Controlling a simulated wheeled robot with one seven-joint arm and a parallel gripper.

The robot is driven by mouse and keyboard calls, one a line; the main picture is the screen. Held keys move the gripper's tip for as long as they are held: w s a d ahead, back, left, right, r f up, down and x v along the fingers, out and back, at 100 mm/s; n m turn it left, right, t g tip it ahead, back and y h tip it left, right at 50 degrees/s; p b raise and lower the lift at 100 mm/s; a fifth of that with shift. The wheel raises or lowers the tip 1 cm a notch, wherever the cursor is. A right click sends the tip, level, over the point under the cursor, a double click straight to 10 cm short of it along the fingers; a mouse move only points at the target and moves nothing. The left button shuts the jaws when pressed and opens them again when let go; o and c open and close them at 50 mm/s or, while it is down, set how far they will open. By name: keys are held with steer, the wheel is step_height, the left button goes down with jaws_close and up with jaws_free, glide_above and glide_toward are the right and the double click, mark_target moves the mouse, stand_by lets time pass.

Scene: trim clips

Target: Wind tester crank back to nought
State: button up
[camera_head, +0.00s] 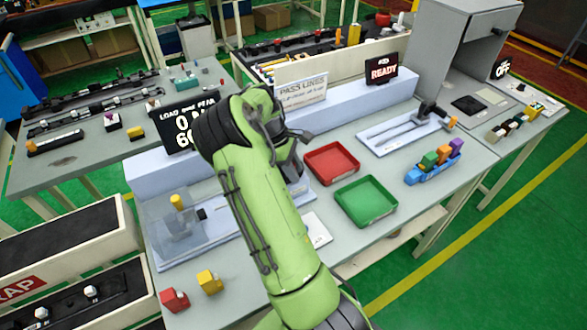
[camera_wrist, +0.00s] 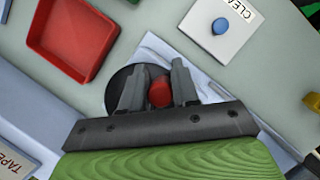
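In the wrist view, a red crank knob (camera_wrist: 160,92) stands on a black round crank disc (camera_wrist: 117,88). My gripper (camera_wrist: 159,72) has one finger on each side of the knob. The knob fills the gap and appears to touch both fingers. The disc is partly hidden by the fingers and palm. In the head view, my green arm hides the crank and most of my gripper. The tester's black display (camera_head: 185,125) reads "LOAD and PEAK" with a 0 N line above a partly hidden number starting with 6. A white plate with a blue button (camera_wrist: 221,26), marked "CLEA", is nearby.
A red tray (camera_head: 331,163) and a green tray (camera_head: 366,202) lie right of my arm. A blue rack (camera_head: 433,172) holds coloured clips. Red and yellow blocks (camera_head: 209,281) stand at the front left. A READY display (camera_head: 382,68) stands behind.

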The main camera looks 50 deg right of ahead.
steer(key=o, duration=0.3)
steer(key=shift+o, duration=0.2)
steer(key=shift+r, duration=0.1)
steer(key=p+v, duration=0.2)
steer(key=v, duration=1.3)
steer(key=shift+r, duration=0.3)
